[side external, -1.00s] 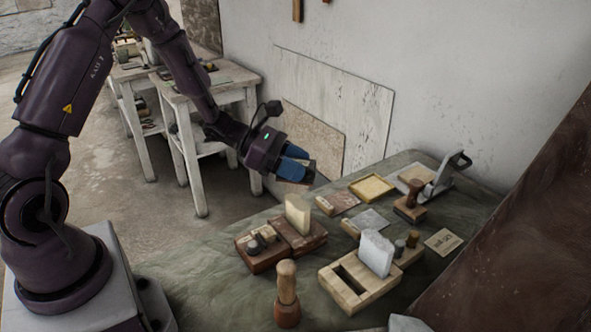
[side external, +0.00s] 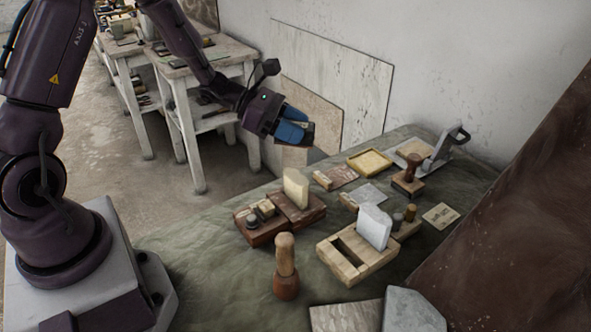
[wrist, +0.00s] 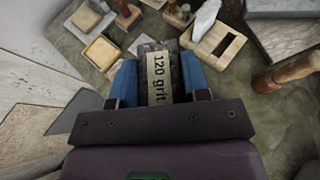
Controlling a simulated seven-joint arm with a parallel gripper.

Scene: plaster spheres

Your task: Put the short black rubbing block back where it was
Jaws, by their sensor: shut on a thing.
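My gripper (side external: 304,131) is shut on the short black rubbing block (side external: 308,138), which shows as a small dark end between the blue fingers in the side view. In the wrist view my gripper (wrist: 160,82) holds it with a pale label reading "120 grit" (wrist: 158,80) facing the camera. The block is in the air near the table's far left edge, apart from everything on the table. A light wooden holder (side external: 342,271) has an empty slot and a pale grey-white block (side external: 375,227) standing in it. The holder (wrist: 197,47) also shows in the wrist view.
A red-brown box (side external: 262,234) with a cream block (side external: 296,188) stands left of the holder. A wooden-handled tool (side external: 286,268) stands upright in front. A yellow tray (side external: 369,162) and a metal-handled tool (side external: 444,150) lie behind. Open cloth lies at the front left.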

